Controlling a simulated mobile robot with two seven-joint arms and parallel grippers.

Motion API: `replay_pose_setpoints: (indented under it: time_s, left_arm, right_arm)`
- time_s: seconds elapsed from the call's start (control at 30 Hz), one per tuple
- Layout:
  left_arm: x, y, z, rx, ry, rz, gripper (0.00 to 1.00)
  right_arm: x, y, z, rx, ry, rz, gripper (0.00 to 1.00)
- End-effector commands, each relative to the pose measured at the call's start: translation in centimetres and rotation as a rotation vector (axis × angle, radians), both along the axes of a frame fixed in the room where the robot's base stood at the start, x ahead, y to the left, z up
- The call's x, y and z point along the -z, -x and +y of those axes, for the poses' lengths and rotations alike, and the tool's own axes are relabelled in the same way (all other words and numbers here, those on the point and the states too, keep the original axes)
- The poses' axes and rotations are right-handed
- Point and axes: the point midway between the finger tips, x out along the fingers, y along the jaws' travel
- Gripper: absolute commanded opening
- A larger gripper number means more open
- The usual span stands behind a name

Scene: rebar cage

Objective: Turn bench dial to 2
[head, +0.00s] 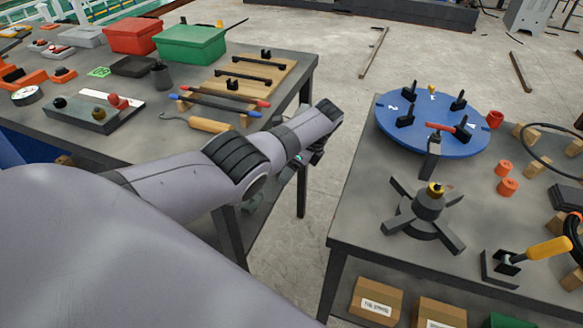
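The bench dial appears to be the blue round disc (408,139) on the right-hand table. White marks on its face include a 2 at the left and what looks like a 1 at the far side. Several black upright posts stand on it, and a red bar lies near its front right. A small yellow marker (431,88) sits at its far edge, near the apparent 1. My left arm reaches in from the left and ends over the gap between the tables, left of the disc and apart from it. Dark parts of my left gripper (308,158) show partly behind the arm; its fingers are not clear. My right gripper is out of view.
A dark four-armed stand with a yellow top (434,189) and a yellow-handled lever (544,249) stand in front of the disc. The left table (180,150) holds a red bin (133,36), a green bin (190,45) and tools.

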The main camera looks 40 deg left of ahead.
Motion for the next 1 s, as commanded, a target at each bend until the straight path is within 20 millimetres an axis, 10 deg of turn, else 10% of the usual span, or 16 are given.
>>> replay_pose_setpoints:
  time_s: [0.4, 1.0]
  left_arm:
    - [-5.7, -0.9, -2.3, 0.002, 0.0, -0.001, 0.71]
    - [-6.1, -0.9, -2.5, 0.001, 0.0, -0.001, 0.71]
  right_arm:
    - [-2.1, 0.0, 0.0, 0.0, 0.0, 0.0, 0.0]
    - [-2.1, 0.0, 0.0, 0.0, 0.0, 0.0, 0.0]
